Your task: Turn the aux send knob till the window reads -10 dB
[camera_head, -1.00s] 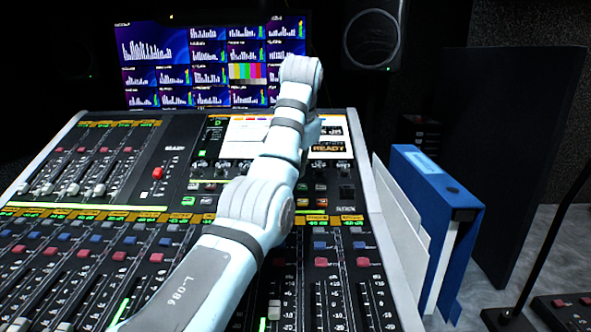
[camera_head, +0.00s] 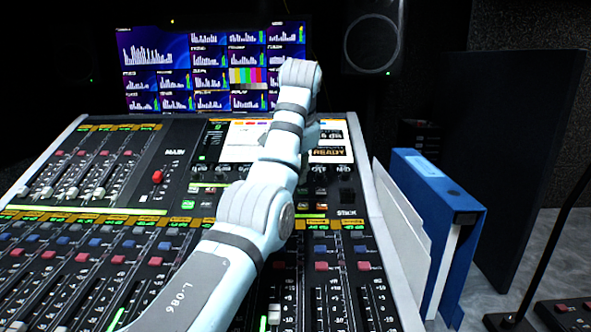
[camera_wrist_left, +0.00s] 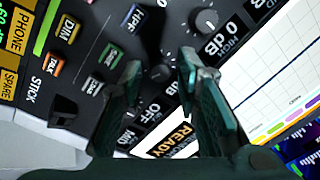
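The console's knob panel shows in the left wrist view. A small dark knob (camera_wrist_left: 158,74) shows between the fingers of my left gripper (camera_wrist_left: 160,62), with gaps on both sides. The gripper is open. A larger knob (camera_wrist_left: 204,22) with a white mark sits above and to the right, beside a window reading 0 dB (camera_wrist_left: 212,46). I cannot tell which is the aux send window, and none legibly reads -10 dB. In the head view my left arm hides its gripper. My right gripper is not in view.
An orange READY display (camera_head: 329,153) sits on the console's upper right. Several faders fill the console's front (camera_head: 95,265). A blue binder (camera_head: 436,200) stands along the right side. A monitor (camera_head: 215,65) and a speaker (camera_head: 373,42) stand behind.

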